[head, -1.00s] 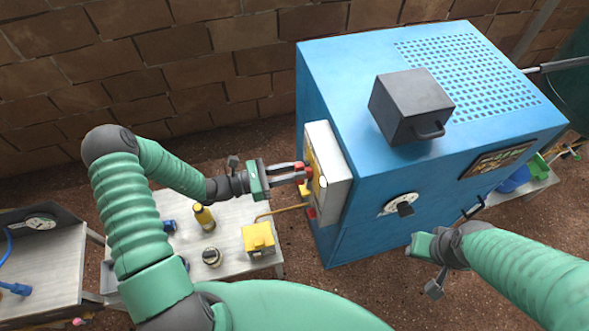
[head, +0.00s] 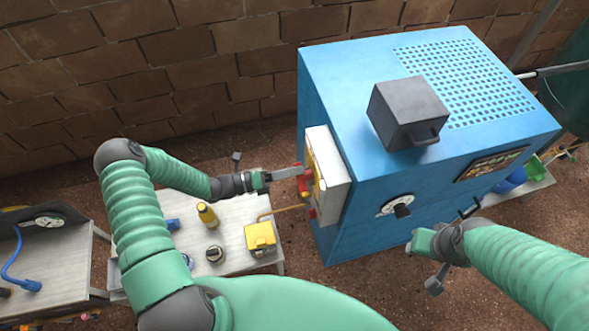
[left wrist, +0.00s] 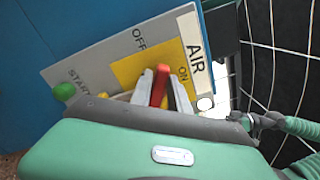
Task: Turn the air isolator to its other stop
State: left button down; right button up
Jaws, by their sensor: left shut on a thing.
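The air isolator is a red handle (left wrist: 159,86) on a yellow plate (left wrist: 133,69), on a grey panel with the words AIR, OFF, ON and START. In the left wrist view the handle's visible end lies between the OFF and ON words; its pivot is hidden. In the head view the red handle (head: 304,184) is on the grey box (head: 333,185) on the blue machine's left side. My left gripper (head: 299,171) is shut on it, with a finger (left wrist: 180,94) on each side.
The blue machine (head: 345,70) carries a dark box (head: 405,112) on top and a dial (head: 402,208) in front. A green button (left wrist: 64,92) is beside START. A bench (head: 237,215) at left holds a yellow box (head: 260,238) and small parts. A brick wall stands behind.

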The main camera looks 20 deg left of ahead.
pick_arm(q)
jog(key=shift+w+a+f+n, duration=0.1)
jog(key=shift+f+n, duration=0.15)
jog(key=shift+n, duration=0.9)
jog(key=shift+w+a+f+n, duration=0.1)
jog(key=shift+f+n, duration=0.1)
jog(key=shift+n, duration=0.9)
jog(key=shift+a+f+n, duration=0.1)
jog(key=shift+f+n, duration=0.15)
jog(key=shift+n, duration=0.9)
jog(key=c, duration=1.4)
grip_release()
jog(key=shift+f, duration=0.1)
jog(key=shift+o, duration=0.2)
jog(key=shift+a, duration=0.1)
jog(key=b+v, duration=0.2)
jog(key=v, duration=1.5)
